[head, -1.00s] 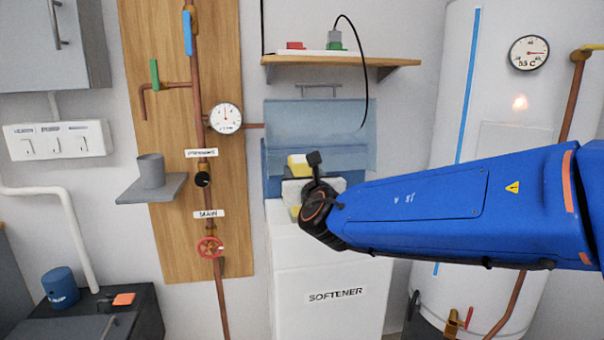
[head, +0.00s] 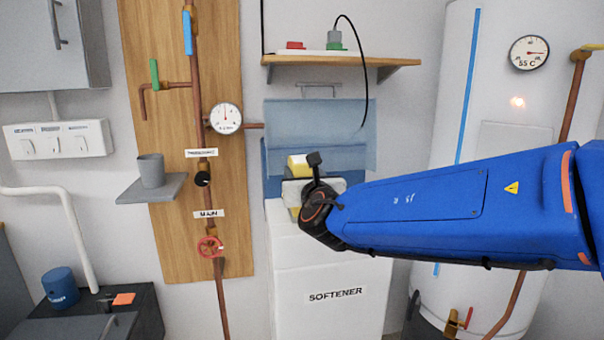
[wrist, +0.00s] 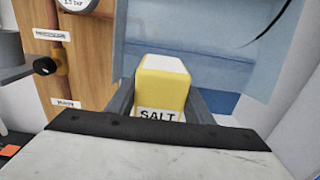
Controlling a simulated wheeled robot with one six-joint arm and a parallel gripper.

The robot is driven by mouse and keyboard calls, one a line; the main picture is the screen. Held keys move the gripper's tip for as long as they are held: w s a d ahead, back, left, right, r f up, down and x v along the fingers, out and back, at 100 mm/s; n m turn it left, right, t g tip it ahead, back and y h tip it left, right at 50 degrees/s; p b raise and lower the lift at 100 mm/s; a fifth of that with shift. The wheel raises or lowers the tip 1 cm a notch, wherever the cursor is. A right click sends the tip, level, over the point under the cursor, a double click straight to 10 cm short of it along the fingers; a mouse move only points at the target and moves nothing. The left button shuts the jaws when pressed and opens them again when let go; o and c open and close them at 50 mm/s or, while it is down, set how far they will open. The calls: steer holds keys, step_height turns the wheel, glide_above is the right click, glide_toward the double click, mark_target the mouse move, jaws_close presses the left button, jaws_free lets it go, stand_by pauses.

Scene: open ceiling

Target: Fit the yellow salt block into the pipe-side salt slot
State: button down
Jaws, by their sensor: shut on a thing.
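The yellow salt block (wrist: 162,82) sits between the two fingers of my gripper (wrist: 160,100) in the wrist view, with a white top and a SALT label on its near face. My gripper is shut on it. In the head view the yellow block (head: 299,166) shows just beyond my gripper (head: 300,182), above the white softener (head: 325,270) and in front of its blue opening. The raised translucent blue lid (head: 320,125) stands behind. My arm and wrist hide the softener's top, so the salt slots cannot be made out, nor whether the block touches one.
The pipe board (head: 165,225) with a gauge (head: 226,118) and red valve wheel (head: 210,247) stands left of the softener. A shelf (head: 395,63) with a hanging black cable is above. The white tank (head: 505,110) is at right.

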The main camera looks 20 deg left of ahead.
steer(key=shift+f, duration=3.45)
stand_by(0.9)
